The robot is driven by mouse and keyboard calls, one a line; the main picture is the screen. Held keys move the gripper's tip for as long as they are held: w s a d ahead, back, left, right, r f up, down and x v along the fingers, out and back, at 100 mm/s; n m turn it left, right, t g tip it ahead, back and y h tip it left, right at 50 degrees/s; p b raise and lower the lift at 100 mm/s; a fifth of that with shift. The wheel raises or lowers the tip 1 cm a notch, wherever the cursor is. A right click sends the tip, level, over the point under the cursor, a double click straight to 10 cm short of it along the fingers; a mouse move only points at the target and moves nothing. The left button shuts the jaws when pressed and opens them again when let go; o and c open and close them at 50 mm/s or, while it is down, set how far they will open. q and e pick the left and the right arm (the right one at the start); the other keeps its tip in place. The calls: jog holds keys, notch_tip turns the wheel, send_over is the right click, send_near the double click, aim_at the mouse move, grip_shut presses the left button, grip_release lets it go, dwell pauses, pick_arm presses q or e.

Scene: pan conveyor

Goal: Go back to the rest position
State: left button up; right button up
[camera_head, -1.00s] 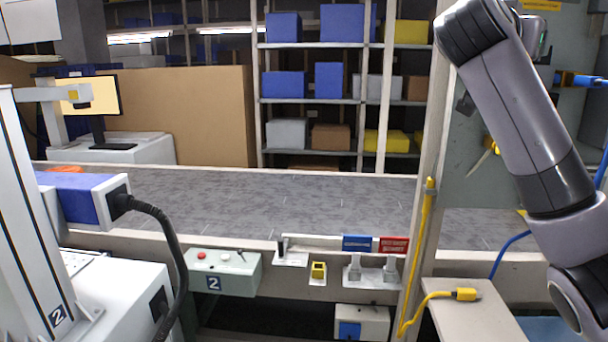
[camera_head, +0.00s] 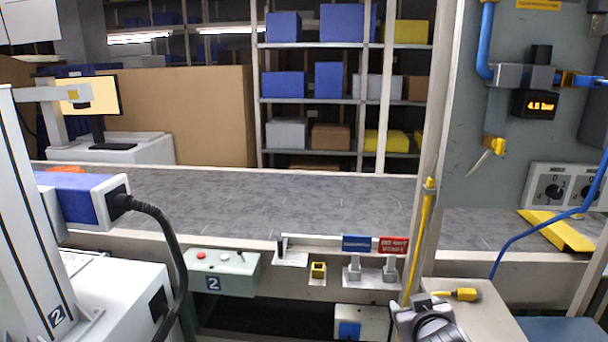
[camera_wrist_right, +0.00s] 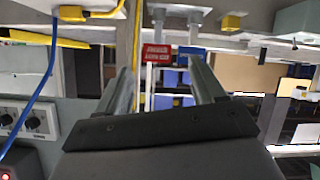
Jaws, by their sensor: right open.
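My right gripper (camera_wrist_right: 163,85) is open in the right wrist view, with its two grey fingers apart and nothing held between them. The red sign (camera_wrist_right: 157,54) and the blue sign (camera_wrist_right: 192,52) show upside down beyond the fingers. In the head view, a grey and black part of my right arm (camera_head: 428,320) shows at the bottom edge, in front of the shelf with the yellow plug; its fingers cannot be made out there. My left gripper is in no view.
A yellow post cable (camera_head: 420,240), yellow plug (camera_head: 460,294), control box (camera_head: 222,272) and blue cable (camera_head: 530,232) are nearby. A wall panel (camera_head: 490,185) with a pressure display (camera_head: 540,105) stands right.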

jog(key=s+a+f+n+g+y, duration=0.1)
jog(key=s+a+f+g+y, duration=0.15)
jog(key=s+f, duration=1.4)
jog(key=s, duration=0.5)
jog(key=s+f+y, duration=0.1)
jog(key=s+f, duration=0.1)
jog(key=s, duration=0.6)
jog(key=shift+d+f, duration=0.4)
dwell(0.6)
